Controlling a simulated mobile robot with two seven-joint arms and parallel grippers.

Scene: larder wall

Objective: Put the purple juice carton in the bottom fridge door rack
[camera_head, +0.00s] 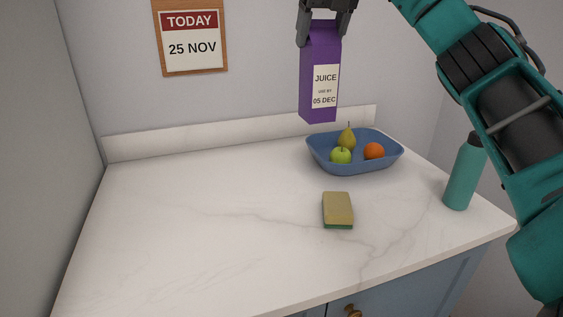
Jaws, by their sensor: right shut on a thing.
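The purple juice carton (318,100) hangs upright in the air above the back of the counter. Its label reads "JUICE, USE BY 05 DEC". My right gripper (325,24) is shut on the top of the carton, at the upper edge of the picture. My right arm comes in from the right. My left gripper does not show. No fridge and no door rack can be made out for certain in this view.
A blue bowl (322,162) with a pear, a green apple and an orange stands below the carton. A sponge (338,208) and a teal bottle (465,175) stand on the white counter (190,220). Its left part is clear. A calendar (191,42) reads "25 NOV".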

